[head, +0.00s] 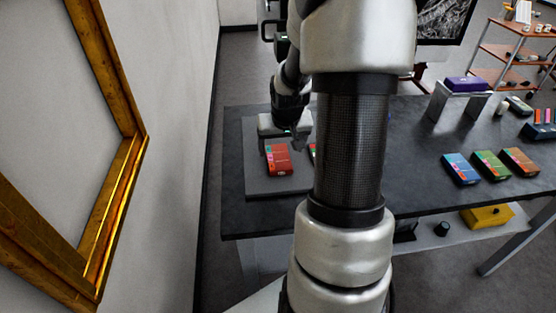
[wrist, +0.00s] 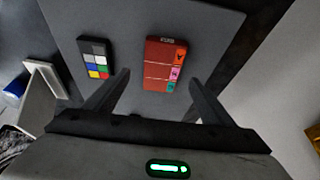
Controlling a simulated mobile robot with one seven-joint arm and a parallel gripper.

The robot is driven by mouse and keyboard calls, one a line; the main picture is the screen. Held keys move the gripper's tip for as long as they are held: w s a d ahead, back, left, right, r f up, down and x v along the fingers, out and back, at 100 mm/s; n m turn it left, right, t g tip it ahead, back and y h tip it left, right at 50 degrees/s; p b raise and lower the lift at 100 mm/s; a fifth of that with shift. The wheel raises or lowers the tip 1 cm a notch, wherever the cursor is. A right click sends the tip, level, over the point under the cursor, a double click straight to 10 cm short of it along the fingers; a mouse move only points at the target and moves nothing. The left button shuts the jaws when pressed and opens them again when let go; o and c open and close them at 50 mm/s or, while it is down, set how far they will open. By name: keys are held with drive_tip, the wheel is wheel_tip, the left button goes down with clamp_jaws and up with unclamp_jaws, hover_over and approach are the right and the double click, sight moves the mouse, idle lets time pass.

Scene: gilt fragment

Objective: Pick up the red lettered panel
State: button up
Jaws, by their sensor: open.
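The red lettered panel (head: 278,160) lies flat on a grey board at the left part of the dark table in the head view. In the wrist view the red lettered panel (wrist: 166,64) shows small lettering at its top edge and coloured patches along its right side. My gripper (wrist: 160,80) is open, with a finger on either side of the panel's lower part in that view. The panel appears apart from both fingers, and the height gap is hard to judge.
A dark panel with coloured squares (wrist: 95,60) lies left of the red one on the grey board (wrist: 215,30). Blue (head: 461,168), green (head: 491,165) and orange (head: 520,161) boxes lie on the table's right. A gilt frame (head: 125,170) hangs on the left wall.

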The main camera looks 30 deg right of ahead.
sight(279, 157)
drive_tip(key=x, duration=0.5)
drive_tip(key=shift+a+f+b, duration=0.1)
drive_tip(key=shift+a+b, duration=0.1)
drive_tip(key=shift+b, duration=0.1)
drive_tip(key=shift+c, duration=0.6)
drive_tip(key=c, duration=1.1)
